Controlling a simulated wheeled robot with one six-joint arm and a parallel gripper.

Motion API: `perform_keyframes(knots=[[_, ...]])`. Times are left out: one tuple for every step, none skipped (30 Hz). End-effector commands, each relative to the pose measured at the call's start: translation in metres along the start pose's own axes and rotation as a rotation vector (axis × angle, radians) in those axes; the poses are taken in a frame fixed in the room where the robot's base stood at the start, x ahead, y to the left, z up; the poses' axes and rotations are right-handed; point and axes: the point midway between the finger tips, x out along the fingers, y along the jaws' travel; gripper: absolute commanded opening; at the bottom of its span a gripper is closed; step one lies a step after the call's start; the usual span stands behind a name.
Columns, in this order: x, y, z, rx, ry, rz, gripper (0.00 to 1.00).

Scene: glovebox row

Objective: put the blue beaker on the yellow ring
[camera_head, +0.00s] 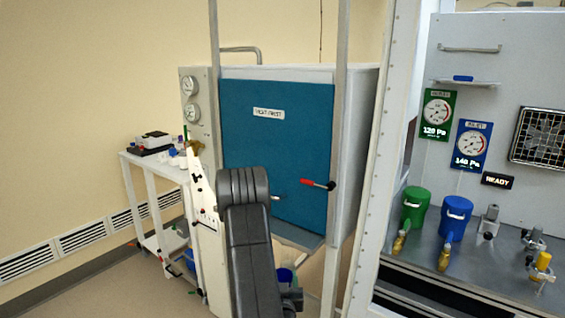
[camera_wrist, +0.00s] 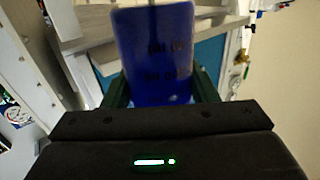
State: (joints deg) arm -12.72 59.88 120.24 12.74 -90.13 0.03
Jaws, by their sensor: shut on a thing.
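The blue beaker (camera_wrist: 155,60) fills the upper middle of the wrist view, with dark markings on its side. My gripper (camera_wrist: 160,88) is shut on it, with one dark green finger on each side. In the head view, my arm hides most of the gripper. A small blue shape (camera_head: 286,275) shows beside the arm low in the picture; I cannot tell for sure that it is the beaker. I see no yellow ring in either view.
A teal-doored cabinet (camera_head: 290,130) with a red-handled lever (camera_head: 318,184) stands ahead. A white side table (camera_head: 150,168) with small items is left. A grey bench (camera_head: 470,255) at right bears a green canister (camera_head: 415,205), a blue canister (camera_head: 455,220) and valves.

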Motion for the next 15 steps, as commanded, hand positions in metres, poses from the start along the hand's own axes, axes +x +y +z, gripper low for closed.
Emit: perform_keyframes(knots=[[-0.001,0.0,0.003,0.0,-0.002,0.0,0.32],[-0.001,0.0,0.006,0.0,-0.004,0.0,0.32],[-0.001,0.0,0.012,0.0,-0.006,0.0,0.32],[-0.002,-0.001,0.017,0.0,-0.005,0.0,0.32],[-0.002,-0.001,0.023,-0.001,-0.006,0.0,0.32],[-0.003,-0.001,0.03,-0.001,-0.007,0.001,0.32],[-0.004,-0.001,0.036,-0.001,-0.007,0.001,0.32],[-0.005,-0.001,0.043,-0.001,-0.008,0.001,0.32],[-0.007,-0.001,0.051,-0.001,-0.008,0.002,0.32],[-0.008,-0.001,0.057,0.0,-0.007,0.002,0.32],[-0.009,-0.001,0.063,0.0,-0.007,0.002,0.32],[-0.011,-0.001,0.071,0.0,-0.007,0.002,0.32],[-0.013,-0.001,0.076,0.0,-0.006,0.001,0.32],[-0.015,-0.001,0.081,-0.001,-0.007,0.001,0.32],[-0.017,-0.001,0.087,-0.001,-0.006,0.001,0.32]])
